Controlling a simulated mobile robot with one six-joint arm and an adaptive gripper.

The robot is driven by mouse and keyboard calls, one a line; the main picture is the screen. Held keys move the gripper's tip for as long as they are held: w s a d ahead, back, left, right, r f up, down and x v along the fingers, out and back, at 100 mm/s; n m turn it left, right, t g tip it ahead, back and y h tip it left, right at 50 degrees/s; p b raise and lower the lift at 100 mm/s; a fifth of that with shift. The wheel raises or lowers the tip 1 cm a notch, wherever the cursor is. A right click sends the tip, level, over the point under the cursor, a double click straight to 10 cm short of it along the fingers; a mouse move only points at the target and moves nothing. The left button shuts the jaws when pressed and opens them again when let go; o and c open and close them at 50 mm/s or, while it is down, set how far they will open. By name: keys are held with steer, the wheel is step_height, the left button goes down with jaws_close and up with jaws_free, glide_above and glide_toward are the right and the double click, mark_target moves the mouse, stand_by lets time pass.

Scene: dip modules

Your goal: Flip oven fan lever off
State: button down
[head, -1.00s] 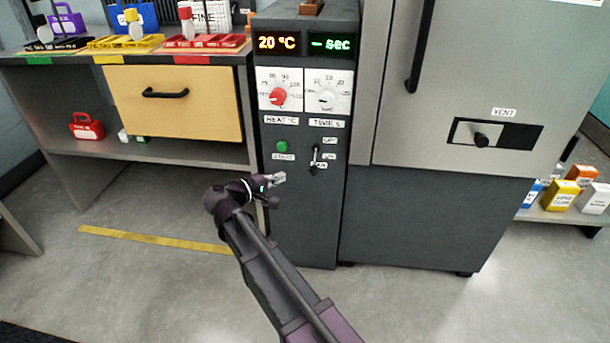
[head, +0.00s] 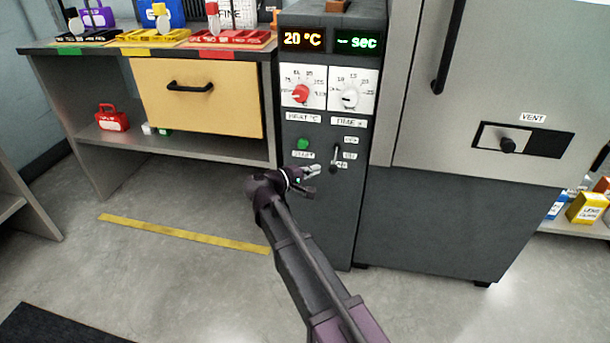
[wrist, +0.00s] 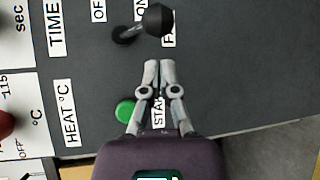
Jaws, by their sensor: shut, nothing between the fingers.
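The fan lever (head: 334,159) is a dark stick with a round black knob on the oven's grey control panel. Its knob end points down, by the ON and FAN labels, with the OFF label above. In the wrist view, turned sideways, the lever (wrist: 153,21) shows its knob between the ON and FAN labels. My gripper (head: 318,171) is just left of the lever's lower end in the head view. In the wrist view my gripper (wrist: 158,64) has its fingertips together, empty, a short gap from the knob. I see no contact.
The green start button (head: 302,144) is left of the lever, with the red heat knob (head: 301,94) and white time knob (head: 350,97) above. The vent slider (head: 507,145) is on the oven door at right. A shelf unit (head: 210,147) stands at left.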

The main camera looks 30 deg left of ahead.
mark_target(335, 162)
steer(key=shift+b+x, duration=0.3)
steer(key=shift+x, duration=1.85)
steer(key=shift+w+d, duration=0.1)
steer(key=shift+d, duration=0.1)
steer(key=shift+r+g+p, duration=0.15)
steer(key=shift+g+p, duration=0.15)
steer(key=shift+p, duration=0.05)
